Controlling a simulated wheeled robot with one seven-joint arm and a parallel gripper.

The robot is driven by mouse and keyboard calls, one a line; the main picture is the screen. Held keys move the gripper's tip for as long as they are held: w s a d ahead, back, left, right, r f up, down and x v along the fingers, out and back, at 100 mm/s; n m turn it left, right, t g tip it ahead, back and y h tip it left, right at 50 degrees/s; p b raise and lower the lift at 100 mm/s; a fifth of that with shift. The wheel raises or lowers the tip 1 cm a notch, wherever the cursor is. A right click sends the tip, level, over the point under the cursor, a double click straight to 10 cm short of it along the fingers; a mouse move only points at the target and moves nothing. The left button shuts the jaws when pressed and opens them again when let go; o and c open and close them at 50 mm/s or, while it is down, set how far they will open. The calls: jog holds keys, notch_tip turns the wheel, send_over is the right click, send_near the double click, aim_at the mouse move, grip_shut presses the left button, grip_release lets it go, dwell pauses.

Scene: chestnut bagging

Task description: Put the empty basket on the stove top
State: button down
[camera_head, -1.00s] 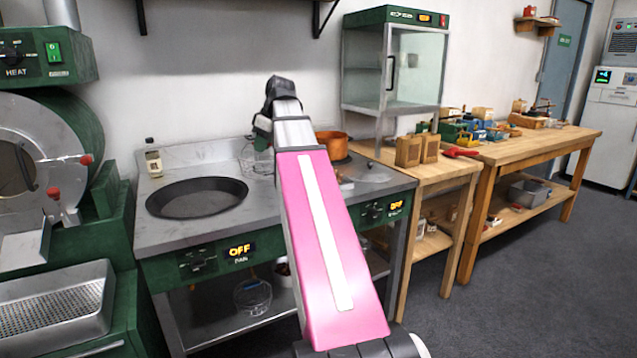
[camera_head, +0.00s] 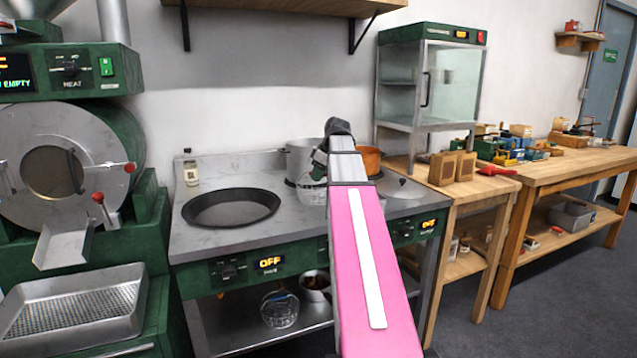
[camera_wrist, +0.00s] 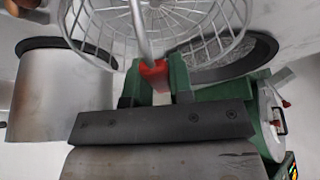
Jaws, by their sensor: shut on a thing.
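My gripper (camera_wrist: 155,85) is shut on the red handle grip (camera_wrist: 154,75) of a round wire basket (camera_wrist: 110,33). The basket looks empty in the wrist view. In the head view the basket (camera_head: 313,191) shows small at the left of my arm's end, over the stove top (camera_head: 270,226), right of the black pan (camera_head: 232,207). My arm partly covers it. I cannot tell whether it touches the stove top. The fingertips are mostly hidden in the head view.
A grey pot (camera_head: 303,158) and a copper pot (camera_head: 369,160) stand at the back of the stove. A small jar (camera_head: 191,173) is at the back left. A wire basket (camera_head: 280,308) sits on the shelf below. A glass cabinet (camera_head: 430,85) stands right.

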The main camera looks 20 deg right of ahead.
jog(key=shift+f, duration=1.3)
jog(key=shift+f, duration=0.15)
jog(key=c, duration=1)
grip_release()
jog(key=v, duration=1.1)
jog(key=shift+w+a+r, duration=0.1)
jog(key=shift+r, duration=0.1)
jog(key=shift+s+r, duration=0.2)
jog(key=shift+r, duration=0.3)
